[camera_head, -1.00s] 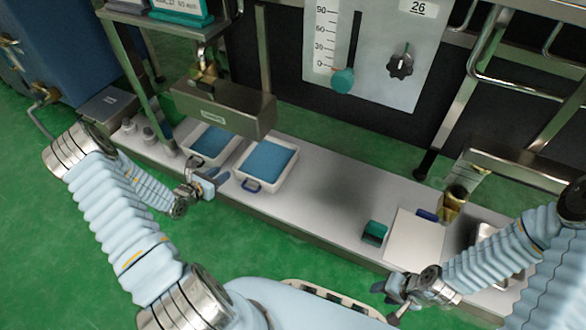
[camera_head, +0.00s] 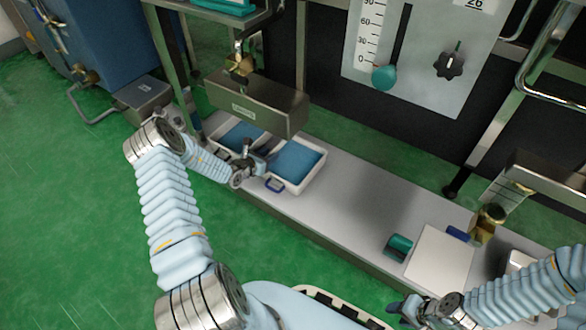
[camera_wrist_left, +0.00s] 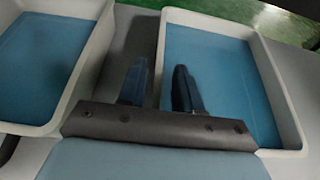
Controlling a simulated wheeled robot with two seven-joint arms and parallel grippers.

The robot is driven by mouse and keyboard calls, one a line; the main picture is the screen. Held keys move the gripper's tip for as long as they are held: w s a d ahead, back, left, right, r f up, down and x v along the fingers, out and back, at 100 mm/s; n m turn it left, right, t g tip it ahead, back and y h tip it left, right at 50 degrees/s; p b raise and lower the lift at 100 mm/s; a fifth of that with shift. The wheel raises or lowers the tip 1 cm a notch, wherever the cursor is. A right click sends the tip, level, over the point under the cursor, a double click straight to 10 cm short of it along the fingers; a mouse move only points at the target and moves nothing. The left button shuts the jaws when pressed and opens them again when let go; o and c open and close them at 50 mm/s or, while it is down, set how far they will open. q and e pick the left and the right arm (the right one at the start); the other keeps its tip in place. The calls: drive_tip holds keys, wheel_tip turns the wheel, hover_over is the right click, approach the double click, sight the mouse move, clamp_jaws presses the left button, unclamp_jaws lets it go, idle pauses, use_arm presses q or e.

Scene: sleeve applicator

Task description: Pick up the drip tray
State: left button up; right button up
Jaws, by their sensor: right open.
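Two white trays with blue insides sit side by side on the bench; I cannot tell which is the drip tray. My left gripper (camera_head: 268,148) is above the facing walls of the trays. In the left wrist view its two dark blue fingers (camera_wrist_left: 160,88) are apart and empty, on either side of the right tray's near-side wall (camera_wrist_left: 160,60). The left tray (camera_wrist_left: 85,90) is left of them. My right gripper (camera_head: 405,308) is open at the front right.
A grey metal box (camera_head: 257,103) hangs low above the trays. A teal holder (camera_head: 398,247), a white plate (camera_head: 440,257) and a brass part (camera_head: 487,222) stand further right. The bench (camera_head: 350,200) between is clear.

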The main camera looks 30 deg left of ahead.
use_arm(q)
clamp_jaws()
drive_tip(key=shift+r, duration=0.15)
idle(0.4)
